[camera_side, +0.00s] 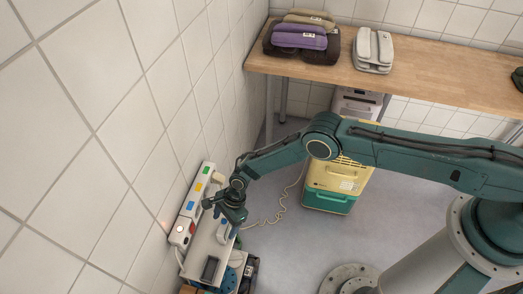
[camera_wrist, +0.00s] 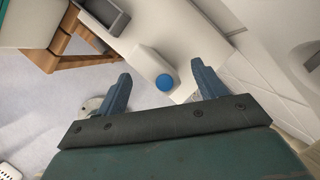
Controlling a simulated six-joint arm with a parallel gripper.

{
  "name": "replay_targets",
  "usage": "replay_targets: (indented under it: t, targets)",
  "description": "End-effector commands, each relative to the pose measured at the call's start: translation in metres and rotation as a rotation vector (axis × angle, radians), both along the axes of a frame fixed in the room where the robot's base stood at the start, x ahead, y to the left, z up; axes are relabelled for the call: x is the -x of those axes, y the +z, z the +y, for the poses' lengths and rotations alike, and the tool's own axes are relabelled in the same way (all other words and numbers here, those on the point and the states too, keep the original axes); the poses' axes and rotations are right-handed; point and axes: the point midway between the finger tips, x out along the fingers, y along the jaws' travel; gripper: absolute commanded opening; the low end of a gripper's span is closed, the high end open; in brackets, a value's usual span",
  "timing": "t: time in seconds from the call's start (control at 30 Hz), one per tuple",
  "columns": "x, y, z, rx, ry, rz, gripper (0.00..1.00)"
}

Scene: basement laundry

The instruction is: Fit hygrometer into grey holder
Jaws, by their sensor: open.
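The hygrometer appears to be a white block with a round blue face (camera_wrist: 165,82); in the side view a pale piece (camera_side: 222,231) below my gripper seems to be it. It stands on a narrow white shelf (camera_side: 203,243). My gripper (camera_side: 231,212) is open, and its two fingers show in the wrist view (camera_wrist: 161,70) on either side of the block, with nothing gripped. Whether the fingertips are level with it or above it I cannot tell. The grey holder (camera_side: 210,268) is an open box at the shelf's near end; it also shows at the wrist view's top (camera_wrist: 104,15).
A white wall strip (camera_side: 192,205) with coloured blocks and a red button runs along the tiled wall beside the shelf. A yellow and green unit (camera_side: 332,199) stands on the floor. A wooden worktop (camera_side: 440,72) holds folded towels (camera_side: 298,38) and a white device (camera_side: 373,50).

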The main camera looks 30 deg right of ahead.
Motion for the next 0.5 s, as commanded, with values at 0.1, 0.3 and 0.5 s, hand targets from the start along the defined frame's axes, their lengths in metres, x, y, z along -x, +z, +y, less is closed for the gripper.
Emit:
replay_targets:
  t: [0.1,0.3,0.5]
  targets:
    - [-0.0001,0.0002,-0.0001,0.0,0.0,0.0,0.5]
    - [-0.0001,0.0002,-0.0001,0.0,0.0,0.0,0.11]
    - [-0.0003,0.0004,0.0001,0.0,0.0,0.0,0.0]
